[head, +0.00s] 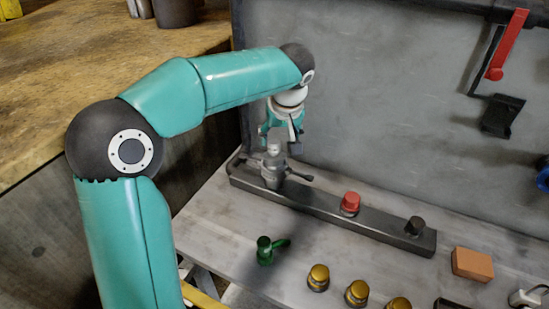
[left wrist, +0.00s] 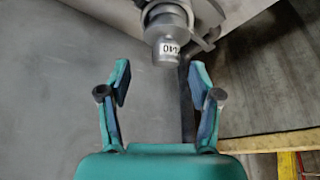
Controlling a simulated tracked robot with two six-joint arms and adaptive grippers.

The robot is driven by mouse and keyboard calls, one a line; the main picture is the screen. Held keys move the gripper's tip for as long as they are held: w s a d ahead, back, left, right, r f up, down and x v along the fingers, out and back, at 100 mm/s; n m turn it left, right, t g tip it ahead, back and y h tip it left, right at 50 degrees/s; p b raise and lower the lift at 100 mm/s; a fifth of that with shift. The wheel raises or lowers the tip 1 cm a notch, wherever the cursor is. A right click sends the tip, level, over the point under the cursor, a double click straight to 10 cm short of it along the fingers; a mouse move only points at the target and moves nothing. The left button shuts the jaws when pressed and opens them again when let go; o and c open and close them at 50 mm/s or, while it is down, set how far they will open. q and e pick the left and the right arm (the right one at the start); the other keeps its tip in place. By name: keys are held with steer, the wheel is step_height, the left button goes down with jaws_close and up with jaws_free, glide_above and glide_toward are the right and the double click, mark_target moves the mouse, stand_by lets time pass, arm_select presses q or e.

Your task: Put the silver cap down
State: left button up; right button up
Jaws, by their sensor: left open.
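The silver cap (left wrist: 167,48), a small grey cylinder with a pale marked label, shows in the left wrist view just beyond my left gripper (left wrist: 160,78). The two fingers are spread wide, with nothing between them. In the head view the cap (head: 274,150) sits upright on top of a grey fitting with a side handle (head: 275,173), at the left end of a dark rail (head: 330,207). My left gripper (head: 282,138) is right above it there, its fingers partly hidden. My right gripper is in neither view.
The rail also carries a red cap (head: 350,203) and a dark knob (head: 414,226). In front lie a green valve piece (head: 265,250), several brass caps (head: 357,292) and an orange block (head: 472,264). A grey wall (head: 380,110) with a red lever (head: 507,45) rises behind.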

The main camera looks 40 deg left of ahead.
mark_target(275, 143)
arm_select(q)
steer(key=x, duration=0.4)
steer(key=shift+s+a+p, duration=0.2)
steer(key=shift+a+p, duration=0.15)
steer(key=shift+a, duration=0.1)
steer(key=shift+w+a+f, duration=0.1)
steer(key=shift+w+f, duration=0.05)
steer(key=shift+f, duration=0.25)
jaws_close()
